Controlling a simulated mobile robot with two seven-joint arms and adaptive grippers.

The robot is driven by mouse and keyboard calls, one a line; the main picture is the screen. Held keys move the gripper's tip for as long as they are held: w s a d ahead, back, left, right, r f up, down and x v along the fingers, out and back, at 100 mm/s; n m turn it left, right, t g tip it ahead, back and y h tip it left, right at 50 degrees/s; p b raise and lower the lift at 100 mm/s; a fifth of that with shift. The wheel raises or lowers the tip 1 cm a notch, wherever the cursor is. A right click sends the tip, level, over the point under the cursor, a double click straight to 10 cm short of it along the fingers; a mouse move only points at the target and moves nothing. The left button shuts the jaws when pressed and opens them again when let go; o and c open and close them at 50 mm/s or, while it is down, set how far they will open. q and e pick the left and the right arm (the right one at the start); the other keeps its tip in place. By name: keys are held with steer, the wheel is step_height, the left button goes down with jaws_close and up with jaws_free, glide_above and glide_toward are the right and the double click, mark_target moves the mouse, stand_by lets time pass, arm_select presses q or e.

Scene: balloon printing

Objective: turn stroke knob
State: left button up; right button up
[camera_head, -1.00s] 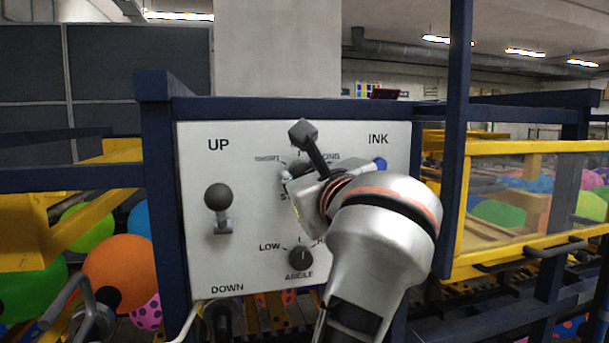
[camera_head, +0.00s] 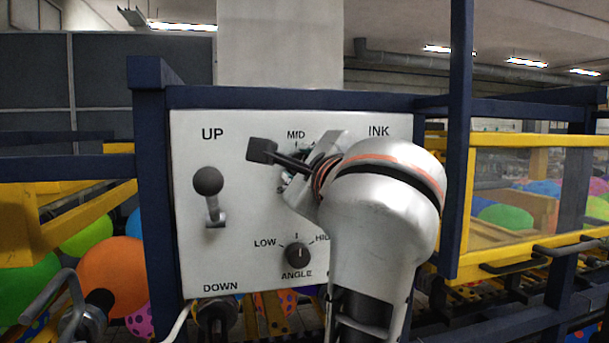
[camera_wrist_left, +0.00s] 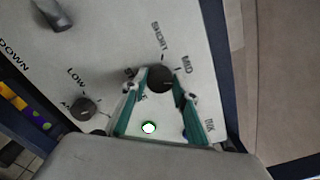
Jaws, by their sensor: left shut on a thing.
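The stroke knob (camera_wrist_left: 160,78) is a round black dial on the white control panel (camera_head: 240,255). In the left wrist view it sits between the tips of my left gripper (camera_wrist_left: 161,88), which is shut on it. "SHORT" and "MID" are printed beside the knob; its pointer cannot be made out. My right gripper is in neither view.
The black angle knob (camera_head: 298,255) is below the gripper; it also shows in the left wrist view (camera_wrist_left: 83,108). A ball-topped lever (camera_head: 208,182) stands out at the panel's left, between "UP" and "DOWN". Dark blue posts (camera_head: 155,200) frame the panel. Balloons (camera_head: 112,272) lie behind.

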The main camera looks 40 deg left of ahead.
arm_select(q)
steer(key=n+b, duration=0.1)
steer(key=n, duration=0.3)
steer(key=shift+n+b, duration=0.3)
steer(key=shift+b, duration=0.05)
steer(key=shift+r, duration=0.1)
stand_by(0.3)
steer(key=o, duration=1.1)
steer(key=shift+w, duration=0.1)
